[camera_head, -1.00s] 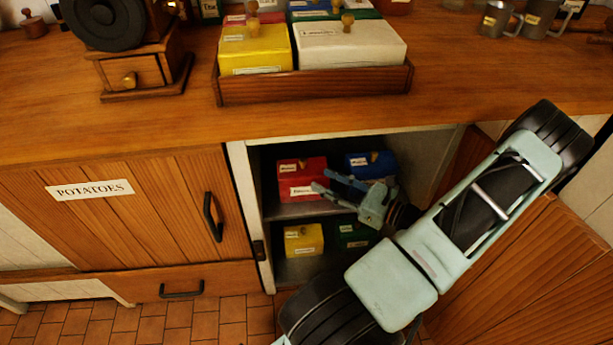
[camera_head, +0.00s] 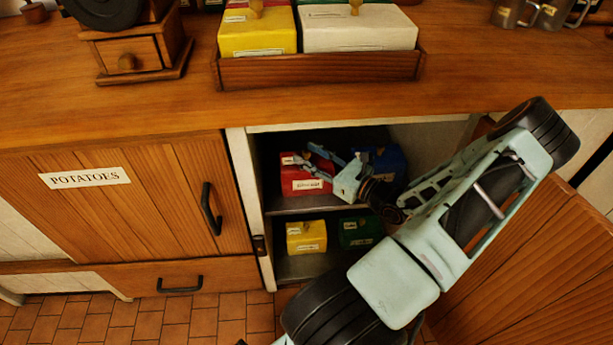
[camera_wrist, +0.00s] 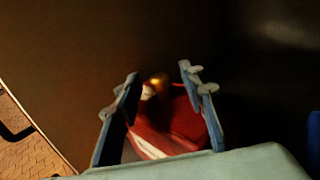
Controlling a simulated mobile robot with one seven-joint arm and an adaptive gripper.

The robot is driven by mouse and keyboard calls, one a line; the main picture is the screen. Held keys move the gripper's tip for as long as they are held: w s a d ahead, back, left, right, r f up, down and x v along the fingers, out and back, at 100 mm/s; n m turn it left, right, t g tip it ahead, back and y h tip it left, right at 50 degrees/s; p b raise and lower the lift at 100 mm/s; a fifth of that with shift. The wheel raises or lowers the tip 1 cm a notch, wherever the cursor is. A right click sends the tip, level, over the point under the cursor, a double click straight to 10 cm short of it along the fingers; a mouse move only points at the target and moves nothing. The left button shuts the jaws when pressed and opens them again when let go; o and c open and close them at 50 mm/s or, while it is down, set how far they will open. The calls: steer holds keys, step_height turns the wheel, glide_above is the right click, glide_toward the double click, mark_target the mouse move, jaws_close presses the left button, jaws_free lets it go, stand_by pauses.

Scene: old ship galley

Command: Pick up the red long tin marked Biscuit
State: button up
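The red tin (camera_head: 298,180) stands on the upper shelf of the open cupboard, at the left, with a white front label too small to read surely. My gripper (camera_head: 303,156) reaches in from the right, its fingers across the tin's upper part. In the wrist view the red tin (camera_wrist: 165,135) shows between the two spread fingers of my gripper (camera_wrist: 160,74), with a brass knob (camera_wrist: 158,82) on its top. The fingers are open; whether either touches the tin I cannot tell.
A blue tin (camera_head: 391,163) stands right of the red one, partly behind my gripper. Yellow (camera_head: 306,237) and green (camera_head: 358,232) tins stand on the lower shelf. The countertop (camera_head: 330,108) is above the cupboard; the opened door (camera_head: 520,270) is at right.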

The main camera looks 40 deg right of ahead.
steer(key=shift+w+a, duration=0.1)
steer(key=shift+w, duration=0.35)
jaws_close()
steer(key=shift+r, duration=0.1)
